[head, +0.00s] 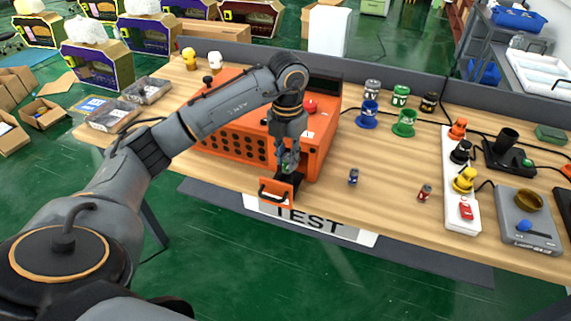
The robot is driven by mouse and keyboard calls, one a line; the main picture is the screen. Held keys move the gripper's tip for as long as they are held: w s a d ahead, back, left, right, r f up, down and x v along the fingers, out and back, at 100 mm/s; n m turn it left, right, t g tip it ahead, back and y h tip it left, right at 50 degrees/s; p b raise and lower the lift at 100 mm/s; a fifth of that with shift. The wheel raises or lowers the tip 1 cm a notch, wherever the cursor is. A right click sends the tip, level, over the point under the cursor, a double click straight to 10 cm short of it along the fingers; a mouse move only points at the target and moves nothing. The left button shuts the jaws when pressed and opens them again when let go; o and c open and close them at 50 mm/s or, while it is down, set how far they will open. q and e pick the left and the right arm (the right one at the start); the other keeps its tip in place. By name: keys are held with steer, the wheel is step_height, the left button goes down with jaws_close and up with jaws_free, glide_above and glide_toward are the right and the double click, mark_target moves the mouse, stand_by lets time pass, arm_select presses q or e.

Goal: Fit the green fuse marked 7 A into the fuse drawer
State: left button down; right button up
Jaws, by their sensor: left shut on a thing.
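The orange fuse drawer (276,190) sticks out of the front of the orange tester box (325,130), above the table's front edge. My left gripper (288,168) points down just over the drawer, at its back part. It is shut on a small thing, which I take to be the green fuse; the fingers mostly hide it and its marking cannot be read. Whether it touches the drawer cannot be told. A blue fuse (353,176) and a red fuse (424,192) stand on the table to the right. My right gripper is not in view.
A white power strip (458,211) with coloured plugs and a grey scale (528,222) are at the right. Blue (367,120) and green (404,127) spools stand behind the fuses. The tabletop around the two loose fuses is clear.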

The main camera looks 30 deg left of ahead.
mark_target(285, 168)
arm_select(q)
steer(key=shift+w+a+f, duration=0.1)
steer(key=shift+a+f, duration=0.15)
steer(key=shift+f, duration=0.1)
step_height(285, 168, down, 3)
steer(key=shift+w+a+f+p, duration=0.1)
steer(key=shift+a+p, duration=0.05)
steer(key=shift+p, duration=0.65)
steer(key=shift+f, duration=0.15)
steer(key=shift+f+b, duration=0.35)
steer(key=c, duration=1.2)
jaws_free()
steer(key=shift+o, duration=0.2)
steer(key=shift+r, duration=0.1)
